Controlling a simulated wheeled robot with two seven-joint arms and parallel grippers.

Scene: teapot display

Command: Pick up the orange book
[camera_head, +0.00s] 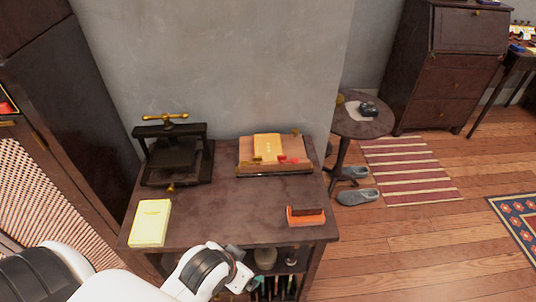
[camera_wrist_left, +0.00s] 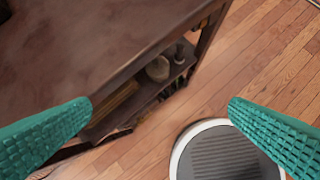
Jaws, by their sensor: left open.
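The orange book (camera_head: 306,220) is on the front right part of the dark wooden table (camera_head: 230,215), near its right edge. A dark item (camera_head: 304,209) sits against its back; I cannot tell what it is. My left gripper (camera_head: 240,279) is at the table's front edge, to the left of and nearer than the book, and apart from it. In the left wrist view its teal fingers (camera_wrist_left: 160,103) are wide apart with nothing between them. That view shows the table's edge and the floor, but not the orange book. My right gripper is in neither view.
A yellow book (camera_head: 151,223) lies at the table's front left. A black press (camera_head: 174,153) stands behind it. A wooden frame with a tan book (camera_head: 267,147) is at the back right. Jars stand on the shelf below. The table's middle is clear.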

